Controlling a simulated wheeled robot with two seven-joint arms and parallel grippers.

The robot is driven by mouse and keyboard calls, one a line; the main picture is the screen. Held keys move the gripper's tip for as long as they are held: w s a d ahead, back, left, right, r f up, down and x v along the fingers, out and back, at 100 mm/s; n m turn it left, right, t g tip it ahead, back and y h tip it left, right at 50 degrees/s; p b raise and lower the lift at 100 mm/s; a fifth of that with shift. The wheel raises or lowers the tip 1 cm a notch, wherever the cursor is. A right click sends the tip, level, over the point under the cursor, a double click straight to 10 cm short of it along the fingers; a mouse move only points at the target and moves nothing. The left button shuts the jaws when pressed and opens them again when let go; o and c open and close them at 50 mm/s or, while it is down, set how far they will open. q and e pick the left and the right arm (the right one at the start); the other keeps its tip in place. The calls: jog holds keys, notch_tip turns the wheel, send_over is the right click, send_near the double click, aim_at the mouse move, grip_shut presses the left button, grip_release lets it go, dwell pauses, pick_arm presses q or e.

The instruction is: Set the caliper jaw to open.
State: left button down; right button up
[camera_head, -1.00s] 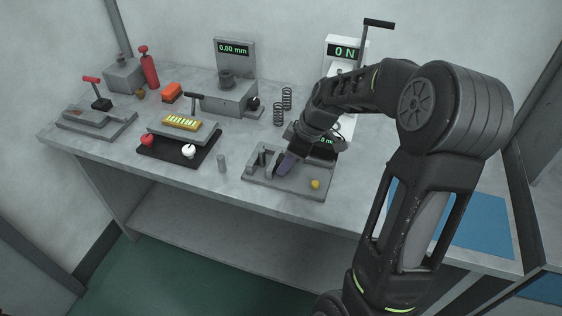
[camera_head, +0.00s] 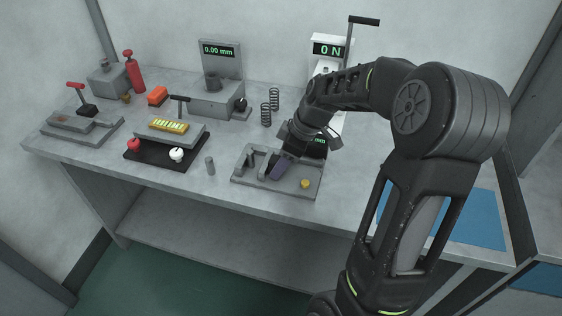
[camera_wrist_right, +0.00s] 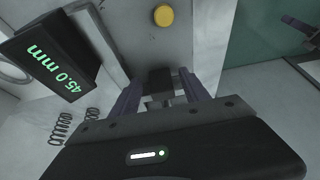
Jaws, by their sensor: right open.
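The caliper is a grey tray-like fixture (camera_head: 240,181) at the front of the bench, with upright jaw pieces (camera_head: 252,160) and a yellow button (camera_head: 305,184). My right gripper (camera_head: 278,172) points down into it beside the jaw pieces. In the right wrist view its two purple-grey fingers (camera_wrist_right: 162,92) are apart, with a dark block (camera_wrist_right: 160,82) showing between them; I cannot tell if they touch it. The caliper display (camera_wrist_right: 50,70) reads 45.0 mm; the arm partly hides it in the head view. My left gripper is not in view.
Two springs (camera_head: 270,106), a 0.00 mm gauge (camera_head: 221,60) and a 0 N force stand (camera_head: 329,48) stand behind. A blue mat (camera_head: 470,215) lies at right.

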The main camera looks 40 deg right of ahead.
jog(key=v, duration=0.7)
jog(key=shift+s+r, duration=0.1)
dwell(0.4)
